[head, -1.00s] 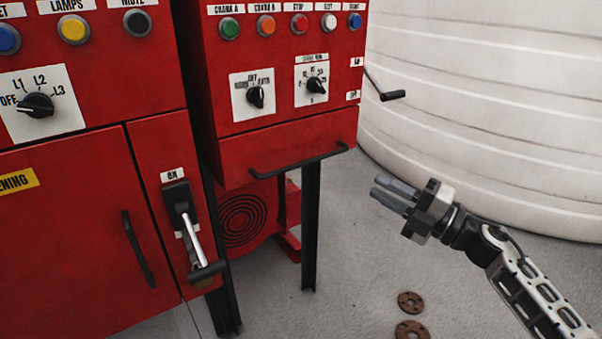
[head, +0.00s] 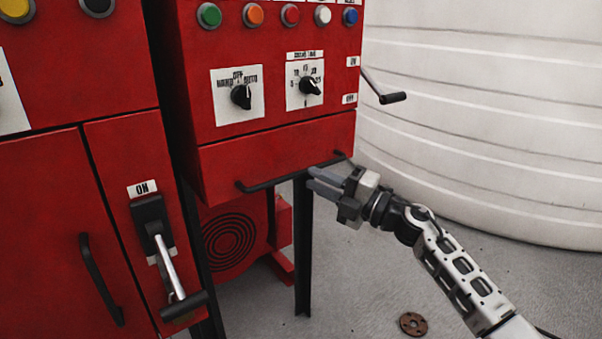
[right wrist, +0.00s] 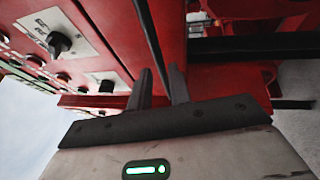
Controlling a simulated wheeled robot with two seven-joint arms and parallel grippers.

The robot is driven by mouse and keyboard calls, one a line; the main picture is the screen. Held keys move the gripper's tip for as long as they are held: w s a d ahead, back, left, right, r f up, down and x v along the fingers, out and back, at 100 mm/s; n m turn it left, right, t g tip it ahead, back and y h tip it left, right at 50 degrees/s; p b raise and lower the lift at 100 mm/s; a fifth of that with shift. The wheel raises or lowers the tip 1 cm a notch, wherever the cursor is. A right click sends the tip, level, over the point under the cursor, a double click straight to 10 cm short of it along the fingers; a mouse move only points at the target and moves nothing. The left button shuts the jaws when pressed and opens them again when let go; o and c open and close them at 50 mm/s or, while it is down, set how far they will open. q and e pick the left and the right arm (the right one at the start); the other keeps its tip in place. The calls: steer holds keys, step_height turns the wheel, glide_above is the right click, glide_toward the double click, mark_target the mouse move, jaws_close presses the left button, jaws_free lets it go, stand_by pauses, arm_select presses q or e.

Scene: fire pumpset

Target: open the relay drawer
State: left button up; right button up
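The relay drawer (head: 275,155) is the red front at the bottom of the right-hand control cabinet, and it looks closed. Its black bar handle (head: 270,183) runs along its lower edge. My right gripper (head: 310,179) is at the right part of the handle, coming from the lower right. In the right wrist view, its two dark fingers (right wrist: 160,78) stand apart. The handle (right wrist: 148,30) runs down the picture to the gap between the fingertips; I cannot tell whether it lies between them or just beyond. My left gripper is not in view.
A black crank (head: 385,96) sticks out from the cabinet's right side, above my right gripper. A dark leg (head: 303,250) stands below the drawer. A switch lever (head: 170,265) is on the left cabinet. A white tank (head: 480,110) stands behind. A rusty disc (head: 413,324) lies on the floor.

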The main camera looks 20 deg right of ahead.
mark_target(303, 174)
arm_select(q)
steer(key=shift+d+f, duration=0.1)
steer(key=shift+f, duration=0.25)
arm_select(e)
steer(key=shift+x, duration=2.35)
jaws_close()
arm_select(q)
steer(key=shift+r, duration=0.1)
arm_select(e)
steer(key=shift+s+d, duration=0.1)
steer(key=shift+s, duration=0.05)
